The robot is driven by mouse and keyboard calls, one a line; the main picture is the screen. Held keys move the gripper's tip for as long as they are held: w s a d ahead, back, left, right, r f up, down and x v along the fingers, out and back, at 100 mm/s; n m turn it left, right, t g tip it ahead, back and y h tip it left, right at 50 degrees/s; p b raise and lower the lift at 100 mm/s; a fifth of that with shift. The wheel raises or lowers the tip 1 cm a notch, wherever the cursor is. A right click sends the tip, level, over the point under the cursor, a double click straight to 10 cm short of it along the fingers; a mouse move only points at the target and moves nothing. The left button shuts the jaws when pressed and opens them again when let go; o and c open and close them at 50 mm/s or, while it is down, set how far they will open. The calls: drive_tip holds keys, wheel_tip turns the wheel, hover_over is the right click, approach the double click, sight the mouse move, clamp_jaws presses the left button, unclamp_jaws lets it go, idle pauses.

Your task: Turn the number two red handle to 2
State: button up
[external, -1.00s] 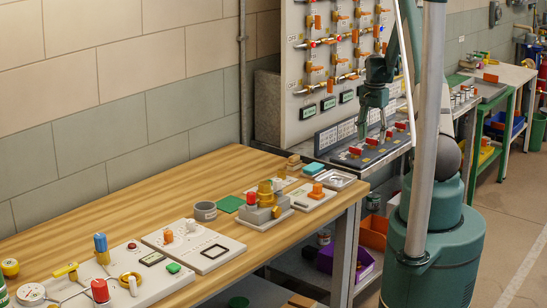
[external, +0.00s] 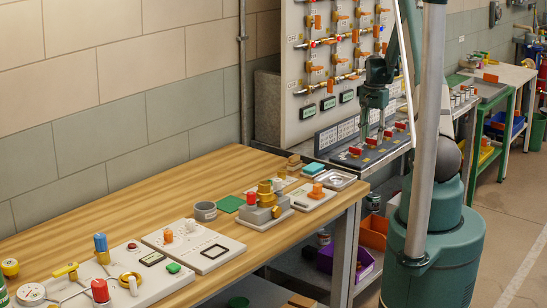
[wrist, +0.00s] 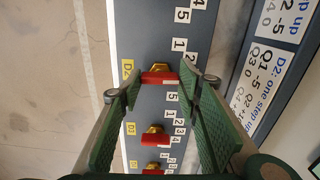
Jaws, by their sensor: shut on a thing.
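My gripper (wrist: 158,85) has its two green fingers closed in on the red handle with the yellow base (wrist: 158,77) beside the yellow D2 label (wrist: 127,68). The handle lies crosswise between the fingertips. White number tiles 1 and 2 show above it and a 5 below it; the fingers hide the other tiles on its right, so I cannot tell exactly which number it points to. In the external view my gripper (external: 375,132) reaches straight down onto the row of red handles, at the second one (external: 371,141) from the near end.
Neighbouring red handles stand close by, at D3 (wrist: 155,138) and D4 (wrist: 153,170). An upright board with printed instructions (wrist: 270,60) runs along one side of the handles. The wooden bench (external: 120,205) in front holds several other fixtures.

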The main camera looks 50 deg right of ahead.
drive_tip(key=n+b, duration=0.2)
drive_tip(key=shift+n, duration=0.4)
drive_tip(key=shift+n+b, duration=0.5)
drive_tip(key=shift+n, duration=0.8)
drive_tip(key=o, duration=0.9)
drive_tip(key=shift+r, duration=0.15)
drive_tip(key=shift+r, duration=5.9)
